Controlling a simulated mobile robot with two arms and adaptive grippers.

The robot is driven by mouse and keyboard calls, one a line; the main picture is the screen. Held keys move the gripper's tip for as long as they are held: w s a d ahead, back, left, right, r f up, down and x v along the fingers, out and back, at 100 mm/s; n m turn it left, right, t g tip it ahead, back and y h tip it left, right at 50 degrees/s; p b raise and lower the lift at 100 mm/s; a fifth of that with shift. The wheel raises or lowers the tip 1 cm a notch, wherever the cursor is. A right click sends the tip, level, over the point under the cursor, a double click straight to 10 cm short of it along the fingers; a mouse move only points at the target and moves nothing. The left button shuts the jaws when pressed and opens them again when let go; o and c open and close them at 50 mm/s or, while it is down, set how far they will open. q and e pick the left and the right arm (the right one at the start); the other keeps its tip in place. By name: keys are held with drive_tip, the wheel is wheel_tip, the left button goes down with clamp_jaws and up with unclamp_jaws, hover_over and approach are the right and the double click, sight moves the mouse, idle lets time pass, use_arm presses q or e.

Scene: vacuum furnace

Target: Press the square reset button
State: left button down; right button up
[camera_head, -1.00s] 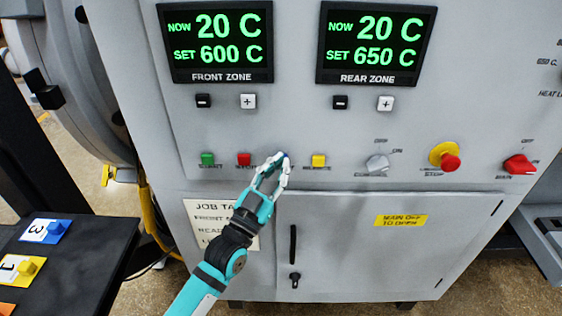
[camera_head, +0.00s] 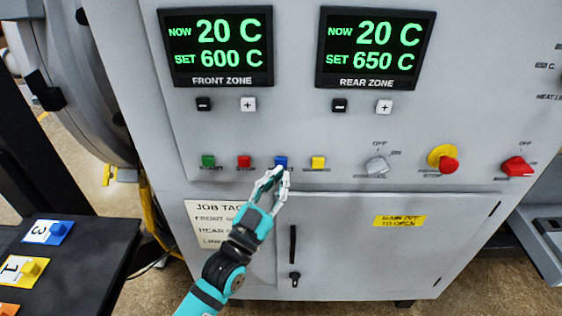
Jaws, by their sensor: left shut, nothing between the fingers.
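My left gripper (camera_head: 279,173) is shut and empty. Its fingertips are just below the blue button in the picture, and the button's face shows clear of them. I cannot tell how far the tips stand from the panel. My right gripper is not in view.
To the right are a grey rotary switch (camera_head: 377,165), a red stop knob (camera_head: 449,164) on a yellow collar and a red main switch (camera_head: 518,166). Two zone displays (camera_head: 217,48) sit above with plus and minus buttons. A dark table (camera_head: 75,270) stands at lower left.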

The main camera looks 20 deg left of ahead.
use_arm(q)
drive_tip(key=s, duration=0.1)
drive_tip(key=s+d, duration=0.1)
drive_tip(key=s, duration=0.1)
drive_tip(key=shift+s+p, duration=0.15)
drive_tip(key=shift+p, duration=0.2)
idle(0.4)
wheel_tip(320, 180, down, 24)
drive_tip(key=a+g+y+b, duration=0.1)
drive_tip(key=g+y, duration=0.1)
drive_tip(key=g, duration=0.4)
drive_tip(key=s+a+f+n+g+y, duration=0.1)
drive_tip(key=s+f+g, duration=0.15)
drive_tip(key=f, duration=0.65)
drive_tip(key=s+a+f+g, duration=0.15)
drive_tip(key=s+f, duration=0.25)
drive_tip(key=f, duration=0.5)
drive_tip(key=s+a+f+n+g+y+b, duration=0.15)
drive_tip(key=s+f+g, duration=0.35)
drive_tip(key=s+f, duration=0.8)
drive_tip(key=s+a+f+g, duration=0.2)
drive_tip(key=s+f, duration=0.3)
drive_tip(key=s, duration=0.5)
drive_tip(key=s+a+f+g, duration=0.2)
drive_tip(key=s+f+g, duration=0.2)
drive_tip(key=s, duration=0.7)
wheel_tip(320, 180, down, 3)
drive_tip(key=shift+s+r+y+b, duration=0.2)
drive_tip(key=shift+s+y+b, duration=0.05)
drive_tip(key=shift+y+b, duration=0.2)
